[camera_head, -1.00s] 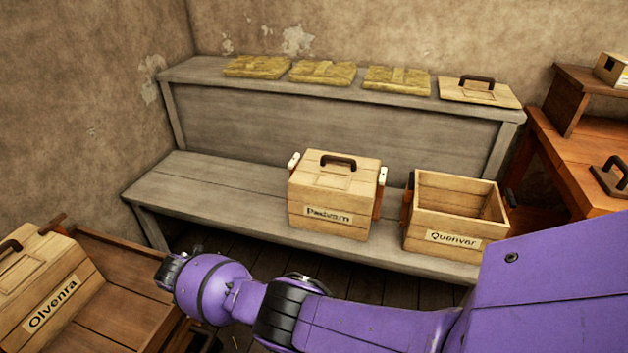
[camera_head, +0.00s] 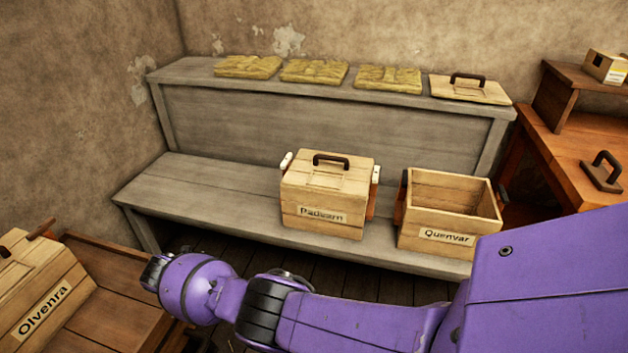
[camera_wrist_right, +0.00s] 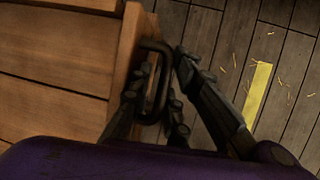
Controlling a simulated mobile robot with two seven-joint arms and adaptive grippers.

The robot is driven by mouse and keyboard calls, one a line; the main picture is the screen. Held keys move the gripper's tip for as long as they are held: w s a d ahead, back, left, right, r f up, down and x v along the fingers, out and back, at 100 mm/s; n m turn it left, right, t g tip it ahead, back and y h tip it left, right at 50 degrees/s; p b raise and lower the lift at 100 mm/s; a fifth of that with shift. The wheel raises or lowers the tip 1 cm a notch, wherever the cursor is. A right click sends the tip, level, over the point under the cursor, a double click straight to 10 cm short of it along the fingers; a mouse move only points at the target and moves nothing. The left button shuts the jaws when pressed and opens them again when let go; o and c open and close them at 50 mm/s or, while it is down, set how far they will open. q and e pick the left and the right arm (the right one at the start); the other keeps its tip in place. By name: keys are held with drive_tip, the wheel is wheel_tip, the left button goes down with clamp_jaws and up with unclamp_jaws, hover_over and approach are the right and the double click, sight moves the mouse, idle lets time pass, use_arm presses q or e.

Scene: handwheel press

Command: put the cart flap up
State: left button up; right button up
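The wooden cart (camera_head: 110,312) stands at the lower left of the head view. In the right wrist view, its planks (camera_wrist_right: 55,60) end at a lighter wooden panel (camera_wrist_right: 126,55), which looks like the flap, seen nearly edge-on. A dark loop handle (camera_wrist_right: 163,85) sticks out from this panel. My right gripper (camera_wrist_right: 160,72) is open, with one finger on each side of the handle; I cannot tell whether either touches it. In the head view, my purple right arm reaches left to the cart's edge and its fingers are hidden. My left gripper is not in view.
A crate marked Olvenra (camera_head: 40,300) sits on the cart. A grey bench (camera_head: 190,185) behind holds a lidded Padvarn crate (camera_head: 322,195) and an open Quenvar crate (camera_head: 445,237).

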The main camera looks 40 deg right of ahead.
drive_tip(key=shift+r, duration=0.2)
drive_tip(key=v, duration=1.2)
drive_tip(key=shift+w, duration=0.1)
